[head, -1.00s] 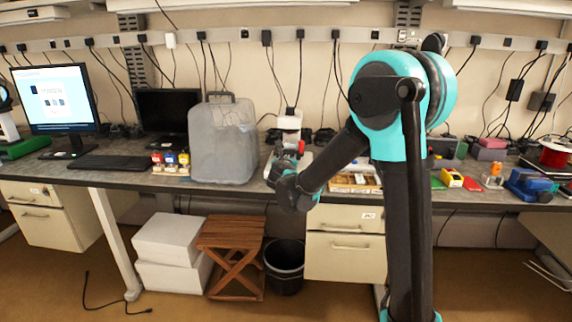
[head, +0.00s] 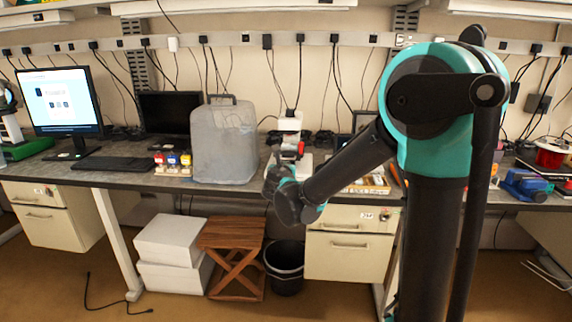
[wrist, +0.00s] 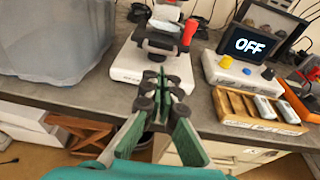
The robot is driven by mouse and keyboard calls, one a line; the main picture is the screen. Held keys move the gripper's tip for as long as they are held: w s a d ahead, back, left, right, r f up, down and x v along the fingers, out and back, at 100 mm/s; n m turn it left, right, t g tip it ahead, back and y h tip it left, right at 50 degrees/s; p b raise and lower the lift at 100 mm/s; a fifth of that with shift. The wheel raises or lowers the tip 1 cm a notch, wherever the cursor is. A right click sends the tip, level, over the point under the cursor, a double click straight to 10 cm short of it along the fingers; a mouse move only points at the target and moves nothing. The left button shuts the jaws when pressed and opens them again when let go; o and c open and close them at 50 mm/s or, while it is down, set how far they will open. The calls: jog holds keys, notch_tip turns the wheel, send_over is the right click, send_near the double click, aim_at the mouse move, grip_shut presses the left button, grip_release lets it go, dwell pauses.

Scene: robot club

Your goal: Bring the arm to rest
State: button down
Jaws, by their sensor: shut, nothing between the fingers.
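My gripper (wrist: 160,80) is shut and empty in the wrist view. Its green and black fingers point forward, with the tips in front of the white device (wrist: 128,66) with a red handle (wrist: 189,31). I cannot tell whether the tips touch it. In the head view my arm reaches from the right to the front of the bench, its wrist bent near the bench edge. The fingers are small and hard to make out there, in front of the white device (head: 289,124).
A translucent grey container (head: 224,145) stands left of the device. To the right are a box with an OFF display (wrist: 240,72) and a wooden tray (wrist: 232,121) of parts. Below the bench (head: 120,180) are a wooden stool (head: 232,234), a black bin (head: 285,262) and white boxes (head: 168,238).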

jog(key=s+d+f+m+g+h, duration=0.1)
jog(key=s+d+f+m+g, duration=0.2)
jog(key=d+m, duration=0.35)
jog(key=s+d+f+m+g+h, duration=0.1)
jog(key=s+d+f+m, duration=0.2)
jog(key=s+d+m, duration=0.3)
jog(key=s+d+f+m+g+h, duration=0.1)
jog(key=s+d+f+m+g, duration=0.1)
jog(key=s+d+f+m, duration=0.45)
jog(key=s+d+f+m+g+y, duration=0.1)
jog(key=s+d+f+m+g, duration=0.1)
jog(key=s+m, duration=0.6)
jog(key=s+d+f+m+g+y, duration=0.2)
jog(key=s+d+f+m+g, duration=0.1)
jog(key=s+f+m, duration=0.3)
jog(key=s+d+m, duration=0.1)
jog(key=s+m, duration=0.1)
jog(key=shift+s+d+f+m, duration=0.15)
jog(key=shift+s+d+m, duration=0.05)
jog(key=shift+m, duration=0.2)
